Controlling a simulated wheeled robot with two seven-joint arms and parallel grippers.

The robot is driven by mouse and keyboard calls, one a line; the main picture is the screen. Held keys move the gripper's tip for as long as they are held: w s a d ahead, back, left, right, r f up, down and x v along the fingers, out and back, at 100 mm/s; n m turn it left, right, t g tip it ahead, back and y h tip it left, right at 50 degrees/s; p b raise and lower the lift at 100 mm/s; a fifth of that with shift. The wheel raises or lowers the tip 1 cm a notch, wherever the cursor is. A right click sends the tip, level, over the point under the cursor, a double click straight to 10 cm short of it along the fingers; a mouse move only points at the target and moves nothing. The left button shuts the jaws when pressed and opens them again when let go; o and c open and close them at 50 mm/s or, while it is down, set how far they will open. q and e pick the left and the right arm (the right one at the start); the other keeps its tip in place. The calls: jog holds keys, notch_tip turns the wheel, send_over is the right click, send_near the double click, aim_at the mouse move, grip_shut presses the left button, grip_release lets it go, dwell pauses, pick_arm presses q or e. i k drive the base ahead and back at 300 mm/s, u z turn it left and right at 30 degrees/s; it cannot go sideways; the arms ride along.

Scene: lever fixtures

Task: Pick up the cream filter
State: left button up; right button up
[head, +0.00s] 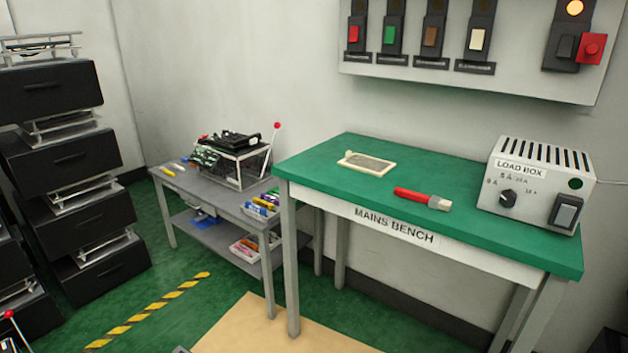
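The cream filter (367,163) lies flat on the green top of the mains bench (330,178), toward its back left. It is a thin rectangular frame with a greyish mesh-like middle. Nothing touches it. Neither of my grippers can be made out in the head view.
A red-handled tool (423,199) lies right of the filter, and the load box (536,180) stands at the bench's right end. A grey cart (215,197) with clutter stands to the left. A switch panel (480,70) hangs on the wall above. Black drawers (62,160) stand far left.

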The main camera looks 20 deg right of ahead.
aim_at(367, 164)
jog(key=u, duration=0.5)
jog(key=i, duration=1.7)
jog(key=z, duration=0.85)
